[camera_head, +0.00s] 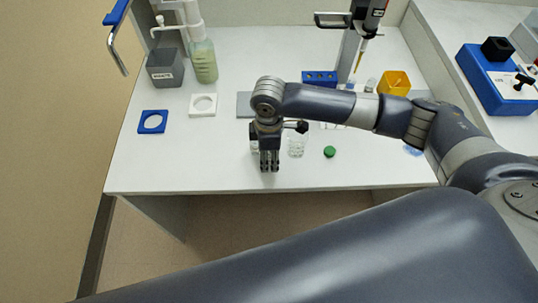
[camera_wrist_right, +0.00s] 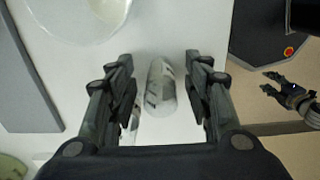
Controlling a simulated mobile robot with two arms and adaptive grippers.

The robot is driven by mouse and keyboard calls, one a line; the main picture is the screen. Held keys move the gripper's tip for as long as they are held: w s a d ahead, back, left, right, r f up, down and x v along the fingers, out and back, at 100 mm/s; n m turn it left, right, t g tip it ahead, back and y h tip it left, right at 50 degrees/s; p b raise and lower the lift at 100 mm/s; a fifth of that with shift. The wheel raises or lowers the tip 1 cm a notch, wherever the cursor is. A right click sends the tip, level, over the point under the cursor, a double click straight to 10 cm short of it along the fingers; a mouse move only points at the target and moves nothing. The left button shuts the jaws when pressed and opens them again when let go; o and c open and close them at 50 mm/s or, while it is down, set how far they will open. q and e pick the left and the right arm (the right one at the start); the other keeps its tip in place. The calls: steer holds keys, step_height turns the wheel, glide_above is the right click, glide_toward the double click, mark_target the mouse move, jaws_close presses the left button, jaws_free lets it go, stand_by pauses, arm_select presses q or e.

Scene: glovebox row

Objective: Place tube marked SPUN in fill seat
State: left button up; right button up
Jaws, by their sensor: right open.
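My right gripper (camera_head: 269,166) is low over the front middle of the white bench, pointing down. In the right wrist view its open fingers (camera_wrist_right: 160,72) stand on either side of a clear tube (camera_wrist_right: 160,88) with dark marks; a gap shows on both sides. I cannot read the marks as SPUN. Another clear piece shows partly behind the left finger. A white square with a round opening (camera_head: 203,105) and a blue square with a round opening (camera_head: 153,122) lie at the left; I cannot tell which is the fill seat. My left gripper (camera_wrist_right: 286,88) shows small in the wrist view.
A clear beaker (camera_head: 297,146) and a green cap (camera_head: 329,152) stand right of the gripper. A grey slab (camera_head: 243,105) lies behind. A blue rack (camera_head: 320,77), a yellow holder (camera_head: 394,83), a grey bin (camera_head: 165,68) and a bottle (camera_head: 203,62) are at the back. The left front is clear.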

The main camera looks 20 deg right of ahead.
steer(key=c, duration=1.1)
steer(key=shift+r, duration=0.15)
